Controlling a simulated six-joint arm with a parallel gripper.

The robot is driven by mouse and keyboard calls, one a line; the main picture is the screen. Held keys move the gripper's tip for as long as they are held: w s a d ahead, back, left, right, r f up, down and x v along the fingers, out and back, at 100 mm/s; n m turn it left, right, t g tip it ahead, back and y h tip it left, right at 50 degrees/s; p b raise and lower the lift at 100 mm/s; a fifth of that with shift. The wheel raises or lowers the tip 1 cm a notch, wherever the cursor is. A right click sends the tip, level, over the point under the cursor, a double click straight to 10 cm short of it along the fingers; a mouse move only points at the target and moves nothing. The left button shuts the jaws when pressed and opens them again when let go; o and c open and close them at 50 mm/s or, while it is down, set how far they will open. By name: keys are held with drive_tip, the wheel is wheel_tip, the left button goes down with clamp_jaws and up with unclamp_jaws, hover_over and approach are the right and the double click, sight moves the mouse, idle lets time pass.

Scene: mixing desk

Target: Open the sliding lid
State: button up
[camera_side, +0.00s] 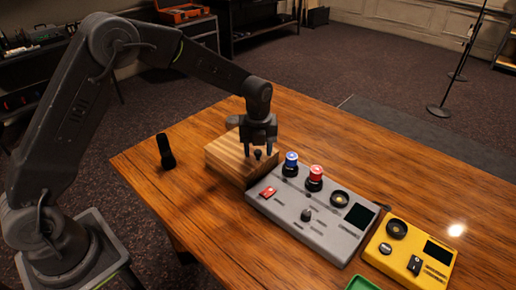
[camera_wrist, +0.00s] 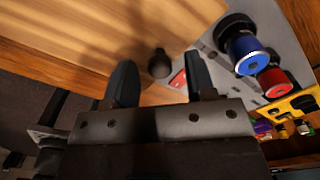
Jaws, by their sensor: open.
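A wooden box with a flat lid (camera_side: 224,158) stands on the table, touching or close to the left end of the grey mixing console. A small dark knob (camera_side: 258,155) sits on the lid. My gripper (camera_side: 258,150) is directly above the box, its fingers pointing down near the knob. In the wrist view, my gripper (camera_wrist: 162,85) is open, with one finger on each side of the knob (camera_wrist: 160,64), which shows just beyond the fingertips. The lid (camera_wrist: 100,28) fills the upper left there. I cannot tell whether the fingers touch the lid.
The grey console (camera_side: 318,215) has a blue knob (camera_side: 291,164) and a red knob (camera_side: 315,178) standing up close to the right of my gripper. A yellow device (camera_side: 410,250) lies farther right. A black microphone (camera_side: 165,151) stands left of the box. The table behind the console is clear.

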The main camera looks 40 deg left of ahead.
drive_tip(key=shift+f, duration=0.1)
drive_tip(key=shift+c, duration=0.4)
clamp_jaws()
drive_tip(key=shift+a, duration=0.1)
